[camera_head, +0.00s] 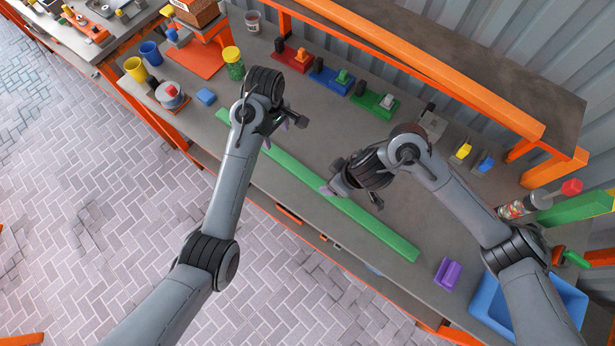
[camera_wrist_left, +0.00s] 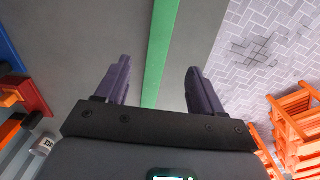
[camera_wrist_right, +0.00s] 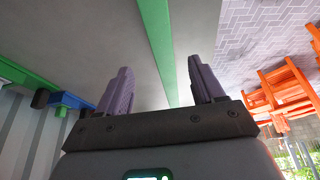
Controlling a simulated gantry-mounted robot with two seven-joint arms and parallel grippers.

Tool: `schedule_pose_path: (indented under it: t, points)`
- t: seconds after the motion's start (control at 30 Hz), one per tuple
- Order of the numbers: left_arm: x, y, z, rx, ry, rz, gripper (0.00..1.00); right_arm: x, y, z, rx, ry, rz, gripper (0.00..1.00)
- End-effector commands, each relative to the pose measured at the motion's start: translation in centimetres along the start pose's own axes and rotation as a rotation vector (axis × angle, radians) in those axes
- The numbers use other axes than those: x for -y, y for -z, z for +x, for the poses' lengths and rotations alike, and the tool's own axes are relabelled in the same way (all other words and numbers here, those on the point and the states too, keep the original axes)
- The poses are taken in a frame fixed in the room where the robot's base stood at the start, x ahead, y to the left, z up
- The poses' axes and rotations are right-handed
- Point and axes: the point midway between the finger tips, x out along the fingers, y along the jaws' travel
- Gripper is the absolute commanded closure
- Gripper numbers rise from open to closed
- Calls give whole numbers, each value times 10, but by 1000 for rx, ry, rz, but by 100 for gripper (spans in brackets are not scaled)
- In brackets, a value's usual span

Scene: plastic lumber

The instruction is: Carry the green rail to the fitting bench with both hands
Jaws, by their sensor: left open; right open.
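The green rail (camera_head: 385,236) is a long thin bar lying diagonally along the front of the grey workbench (camera_head: 240,178). My left gripper (camera_head: 283,133) is open over the rail's left part. In the left wrist view the rail (camera_wrist_left: 160,55) runs between the spread purple fingers (camera_wrist_left: 158,86). My right gripper (camera_head: 350,198) is open over the rail's middle to right part. In the right wrist view the rail (camera_wrist_right: 156,42) also runs between the open fingers (camera_wrist_right: 160,86). Neither gripper visibly touches it. I cannot tell which bench is the fitting bench.
A purple block (camera_head: 447,274) and a blue bin (camera_head: 486,303) are near the rail's right end. Red (camera_head: 291,56), blue (camera_head: 331,76) and green (camera_head: 373,101) fixtures line the back. Another bench (camera_head: 79,44) stands at upper left. Brick floor (camera_head: 90,200) is clear in front.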

Motion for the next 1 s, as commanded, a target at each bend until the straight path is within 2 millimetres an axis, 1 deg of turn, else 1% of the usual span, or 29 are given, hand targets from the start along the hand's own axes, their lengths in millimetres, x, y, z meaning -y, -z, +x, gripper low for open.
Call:
schedule_pose_path:
  t: [0.03,0.2,0.73,0.87,0.97,1.0]
  points:
    - [0,0,0,0,0,0,32,-1,0,-5,-1,-2,-3,32]
    - [0,0,0,0,0,0,32,0,-1,-14,3,1,0,32]
    - [1,0,1,0,-1,2,32,2,-1,-14,-1,4,1,32]
    - [11,-1,11,1,-10,28,32,15,7,-11,-46,11,-11,32]
    - [28,-2,26,0,-26,76,32,33,20,-7,-126,16,-23,32]
    - [38,-3,33,-2,-36,103,32,41,26,-7,-166,13,-23,32]
